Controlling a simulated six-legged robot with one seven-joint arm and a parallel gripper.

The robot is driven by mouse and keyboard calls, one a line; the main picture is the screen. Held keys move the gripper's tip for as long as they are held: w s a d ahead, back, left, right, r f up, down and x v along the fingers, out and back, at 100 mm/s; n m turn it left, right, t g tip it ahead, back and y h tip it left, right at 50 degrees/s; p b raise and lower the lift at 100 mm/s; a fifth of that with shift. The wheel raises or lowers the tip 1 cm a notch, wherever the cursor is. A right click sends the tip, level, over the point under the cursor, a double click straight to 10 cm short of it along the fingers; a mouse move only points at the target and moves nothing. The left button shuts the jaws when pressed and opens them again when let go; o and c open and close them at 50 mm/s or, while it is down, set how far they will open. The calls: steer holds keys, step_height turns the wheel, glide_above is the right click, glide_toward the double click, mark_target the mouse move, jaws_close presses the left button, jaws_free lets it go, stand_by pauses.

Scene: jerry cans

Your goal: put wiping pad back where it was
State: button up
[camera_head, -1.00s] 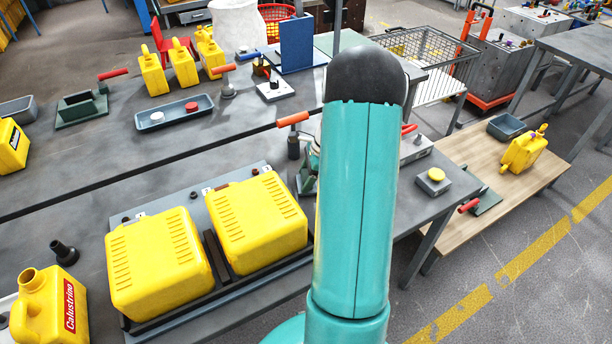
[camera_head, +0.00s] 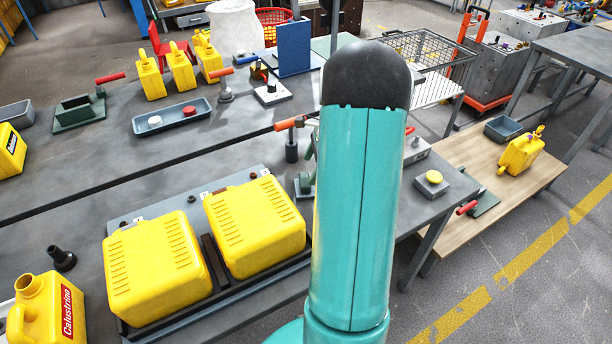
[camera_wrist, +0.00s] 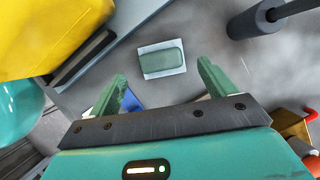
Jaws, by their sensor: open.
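A green rounded pad, which looks like the wiping pad (camera_wrist: 165,60), lies flat on a pale square on the grey table in the wrist view. My gripper (camera_wrist: 162,76) is open, its two green fingers spread wide on either side below the pad in the picture. Nothing shows between the fingers, and they look apart from the pad. How high they are above the table I cannot tell.
A yellow jerry can (camera_head: 254,222) on a dark fixture stands left of my arm, with another (camera_head: 158,266) beside it. A dark post with a handle (camera_wrist: 252,22) rises at upper right in the wrist view. A grey box with a yellow button (camera_head: 432,183) stands to the right.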

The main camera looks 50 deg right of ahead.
steer(key=v, duration=0.6)
steer(key=w+a+r+n+h, duration=0.1)
steer(key=a+r+n, duration=0.5)
steer(key=a, duration=0.4)
steer(key=w+a+r+n+h, duration=0.1)
steer(key=a+r+n, duration=0.4)
steer(key=a, duration=0.6)
steer(key=s+a+r+n+t, duration=0.1)
steer(key=s+a+n, duration=0.5)
steer(key=a, duration=0.3)
steer(key=s+a+r+n+t+h, duration=0.1)
steer(key=s+a+r+n, duration=0.1)
steer(key=s+a+n, duration=0.4)
steer(key=a+n, duration=0.3)
steer(key=shift+r+t+h, duration=0.3)
steer(key=shift+r, duration=0.05)
steer(key=shift+s, duration=0.2)
